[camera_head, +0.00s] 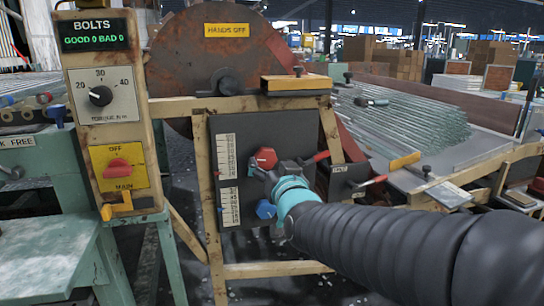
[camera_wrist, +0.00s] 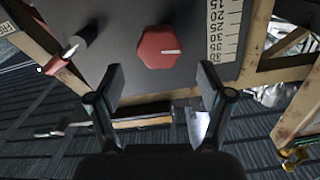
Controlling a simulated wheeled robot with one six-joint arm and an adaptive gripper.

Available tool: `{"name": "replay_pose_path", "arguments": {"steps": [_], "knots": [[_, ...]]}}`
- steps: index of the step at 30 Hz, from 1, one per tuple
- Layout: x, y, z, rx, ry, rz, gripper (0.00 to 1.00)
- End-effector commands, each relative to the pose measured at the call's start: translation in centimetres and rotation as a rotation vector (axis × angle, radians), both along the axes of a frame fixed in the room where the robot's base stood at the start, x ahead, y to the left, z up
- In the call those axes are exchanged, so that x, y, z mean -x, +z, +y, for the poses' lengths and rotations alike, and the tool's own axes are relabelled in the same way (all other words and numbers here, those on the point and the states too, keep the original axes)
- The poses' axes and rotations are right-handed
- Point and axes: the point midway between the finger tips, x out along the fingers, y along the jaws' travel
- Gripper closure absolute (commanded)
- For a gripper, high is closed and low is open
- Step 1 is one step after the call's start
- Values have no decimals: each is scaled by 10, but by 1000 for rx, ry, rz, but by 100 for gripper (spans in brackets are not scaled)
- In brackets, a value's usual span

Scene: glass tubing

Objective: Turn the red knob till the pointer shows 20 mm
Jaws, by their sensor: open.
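The red knob (camera_head: 265,157) sits on a dark panel (camera_head: 275,132), beside an upper white scale (camera_head: 226,150). In the wrist view the red knob (camera_wrist: 155,50) is six-sided, and its white line points to the right. The scale (camera_wrist: 222,32) there shows numbers around 15 to 35. A small red mark, perhaps the pointer, lies at the upper scale's left edge in the head view; its reading is too small to tell. My gripper (camera_wrist: 163,80) is open and empty, its fingers apart and short of the knob in the picture. It also shows in the head view (camera_head: 274,170), near the knob.
A blue knob (camera_head: 265,209) and a lower scale (camera_head: 229,206) are below. A red-handled lever (camera_head: 319,157) is close on the right; another (camera_head: 372,181) is farther right. A wooden frame (camera_head: 206,200) surrounds the panel. A switch box (camera_head: 112,110) stands left.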

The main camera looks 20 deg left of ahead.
Motion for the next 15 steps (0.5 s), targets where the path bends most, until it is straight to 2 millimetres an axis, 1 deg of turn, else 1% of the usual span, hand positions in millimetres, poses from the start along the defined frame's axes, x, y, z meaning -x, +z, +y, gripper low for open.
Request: {"name": "replay_pose_path", "arguments": {"steps": [1, 6, 9, 15], "knots": [[-8, -1, 5, 1, -1, 2, 21], [-30, 0, 18, 1, -1, 1, 21], [-40, 0, 24, 1, -1, 1, 21], [-51, 0, 31, 0, 0, 0, 21]]}}
